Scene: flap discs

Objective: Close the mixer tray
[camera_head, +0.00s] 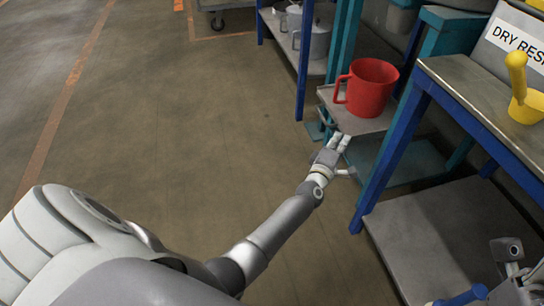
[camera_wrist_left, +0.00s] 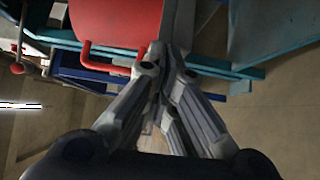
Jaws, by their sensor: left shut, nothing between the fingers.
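The mixer tray (camera_head: 340,119) is a grey slab between teal posts, drawn out toward the aisle. A red jug (camera_head: 372,88) with a side handle stands upright on it. My left gripper (camera_head: 340,139) is shut and empty at the tray's near edge, below the jug; I cannot tell whether it touches the tray. In the left wrist view the shut fingers (camera_wrist_left: 168,58) lie beside the red jug (camera_wrist_left: 115,20) and its handle, hiding part of the view behind them. A grey-white part of my right arm shows at the bottom right, and its fingers are unclear.
A blue-framed workbench (camera_head: 455,85) stands to the right, with a yellow scoop (camera_head: 525,98) on top and a low shelf (camera_head: 425,230) below. A blue-posted rack (camera_head: 302,60) with metal pots stands behind. The floor at left is open.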

